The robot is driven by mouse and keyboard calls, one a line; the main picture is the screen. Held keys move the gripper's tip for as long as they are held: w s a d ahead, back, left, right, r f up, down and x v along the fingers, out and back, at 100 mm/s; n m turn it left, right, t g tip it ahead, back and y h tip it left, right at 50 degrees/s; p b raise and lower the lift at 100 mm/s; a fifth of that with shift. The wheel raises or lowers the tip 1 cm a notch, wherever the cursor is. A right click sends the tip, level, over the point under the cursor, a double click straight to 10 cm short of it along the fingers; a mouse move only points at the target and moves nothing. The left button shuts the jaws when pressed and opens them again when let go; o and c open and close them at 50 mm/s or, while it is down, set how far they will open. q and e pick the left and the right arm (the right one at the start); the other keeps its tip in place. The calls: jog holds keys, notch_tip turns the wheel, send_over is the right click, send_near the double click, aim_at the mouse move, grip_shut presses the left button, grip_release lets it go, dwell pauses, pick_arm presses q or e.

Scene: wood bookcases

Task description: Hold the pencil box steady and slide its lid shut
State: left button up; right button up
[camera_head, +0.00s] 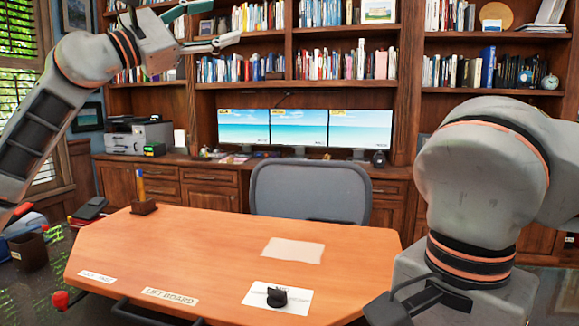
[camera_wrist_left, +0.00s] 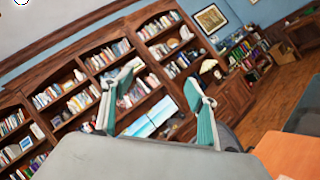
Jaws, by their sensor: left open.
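My left gripper (camera_head: 226,22) is raised high at the upper left in the head view, in front of the bookshelves and well away from the desk. Its two teal-lined fingers stand apart with nothing between them; they also show in the left wrist view (camera_wrist_left: 162,88). I cannot make out a pencil box with a sliding lid in either view. A small wooden holder (camera_head: 144,207) with upright pencils stands at the desk's back left. My right arm fills the right side of the head view, but its gripper does not show.
The orange wooden desk (camera_head: 215,245) is mostly clear. A blank pale sheet (camera_head: 293,250), a white card (camera_head: 300,303) with a small black object (camera_head: 276,297), and a "LIFT BOARD" label (camera_head: 170,297) lie on it. A grey chair (camera_head: 310,190) stands behind.

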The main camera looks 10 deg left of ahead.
pick_arm(q)
jog(key=d+f+m+g+y, duration=0.1)
jog(key=d+f+m+g, duration=0.25)
jog(key=d, duration=0.55)
jog(key=s+d+f+g+y, duration=0.2)
jog(key=s+d+f+g, duration=0.2)
jog(key=d+f, duration=0.6)
jog(key=s+d+f+g+y, duration=0.1)
jog(key=s+d+f+g, duration=0.4)
jog(key=f, duration=0.9)
jog(key=s+f+n+g+y, duration=0.1)
jog(key=s+f+g+y, duration=0.1)
jog(key=s+f, duration=0.5)
jog(key=s+f+n+g+y, duration=0.1)
jog(key=s+f+y, duration=0.2)
jog(key=s+f, duration=0.4)
jog(key=s+a+f+n+g+y, duration=0.1)
jog(key=s+f+g+y, duration=0.1)
jog(key=s+f, duration=0.5)
jog(key=shift+s+f+g+y, duration=0.2)
jog(key=shift+f+y, duration=0.2)
jog(key=shift+f, duration=0.7)
jog(key=shift+s+f+g+y, duration=0.15)
jog(key=shift+f+y, duration=0.25)
jog(key=shift+f, duration=0.65)
jog(key=shift+s+f, duration=0.1)
jog(key=shift+f, duration=3.85)
